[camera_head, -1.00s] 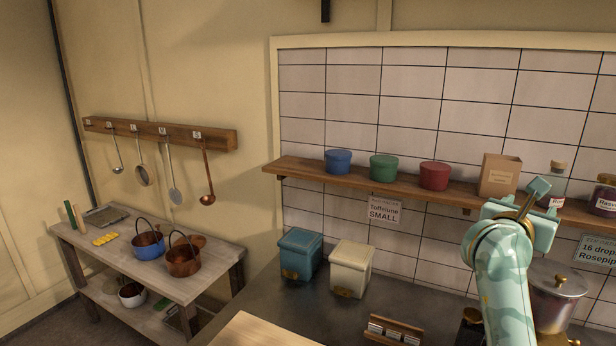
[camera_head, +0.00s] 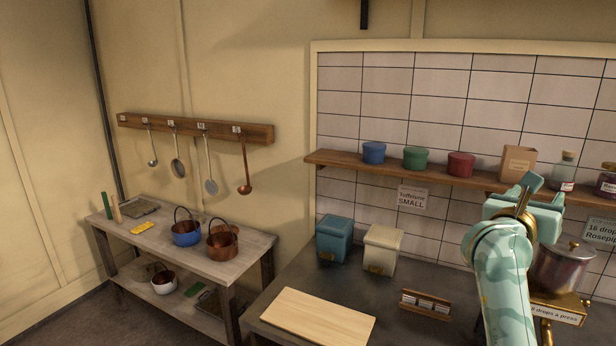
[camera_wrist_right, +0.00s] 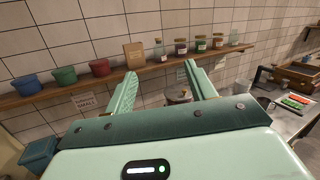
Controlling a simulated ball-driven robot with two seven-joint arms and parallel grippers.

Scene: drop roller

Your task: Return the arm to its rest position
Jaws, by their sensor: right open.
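My right arm rises at the right of the head view, with its right gripper (camera_head: 528,192) raised in front of the tiled wall, near the shelf's height. In the right wrist view the right gripper (camera_wrist_right: 160,84) has its two pale green fingers spread apart. Nothing is between the fingers; the shelf and a metal pot show beyond them. My left gripper is in neither view.
A wall shelf (camera_head: 410,174) holds coloured tubs, a paper bag and jars. Below, the dark counter carries a blue bin (camera_head: 334,238), a cream bin (camera_head: 382,248), a wooden board (camera_head: 318,318) and a metal pot (camera_head: 562,268). A side table (camera_head: 200,268) with pans stands left.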

